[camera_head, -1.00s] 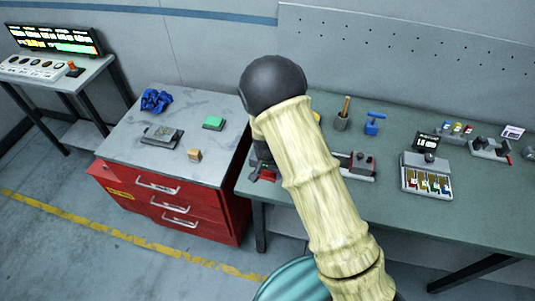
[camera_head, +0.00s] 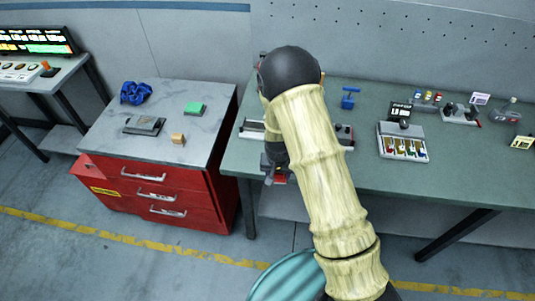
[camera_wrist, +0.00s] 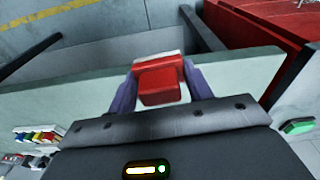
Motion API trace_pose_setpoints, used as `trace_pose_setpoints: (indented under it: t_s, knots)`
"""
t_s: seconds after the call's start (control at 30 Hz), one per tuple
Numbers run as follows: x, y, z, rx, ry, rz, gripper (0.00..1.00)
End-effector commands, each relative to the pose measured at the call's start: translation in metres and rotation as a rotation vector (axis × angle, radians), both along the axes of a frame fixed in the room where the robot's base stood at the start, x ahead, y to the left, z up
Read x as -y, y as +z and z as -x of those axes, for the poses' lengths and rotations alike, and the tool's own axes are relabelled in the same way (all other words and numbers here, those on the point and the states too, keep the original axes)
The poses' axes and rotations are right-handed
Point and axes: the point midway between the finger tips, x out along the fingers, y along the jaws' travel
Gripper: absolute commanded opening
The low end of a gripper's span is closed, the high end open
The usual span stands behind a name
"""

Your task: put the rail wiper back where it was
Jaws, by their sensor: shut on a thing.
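My gripper (camera_wrist: 161,72) is shut on a red block with a pale edge, which I take to be the rail wiper (camera_wrist: 158,84). Its two fingers press on either side of the block in the wrist view. In the head view my gripper (camera_head: 276,174) is mostly hidden behind my arm, near the front left edge of the green workbench (camera_head: 400,180). The wrist view shows the block over or near the bench's edge; I cannot tell its height. Part of a rail fixture (camera_head: 252,130) shows left of my arm on the bench.
Left of the bench stands a red drawer cabinet (camera_head: 155,195) with a blue cloth (camera_head: 135,92), a green block (camera_head: 195,108), a grey device (camera_head: 145,125) and a wooden block (camera_head: 178,138) on top. A tray (camera_head: 403,143) and small items occupy the bench's right.

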Motion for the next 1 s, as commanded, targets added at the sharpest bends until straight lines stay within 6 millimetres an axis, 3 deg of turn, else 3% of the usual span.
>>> trace_pose_setpoints:
  t_s: [0.53, 0.7, 1.0]
  knots:
    - [0.105, -0.070, 0.015, 0.002, 0.081, -0.017, 0.29]
    - [0.114, -0.075, 0.018, 0.007, 0.100, -0.022, 0.29]
    - [0.114, -0.073, 0.017, 0.008, 0.101, -0.022, 0.29]
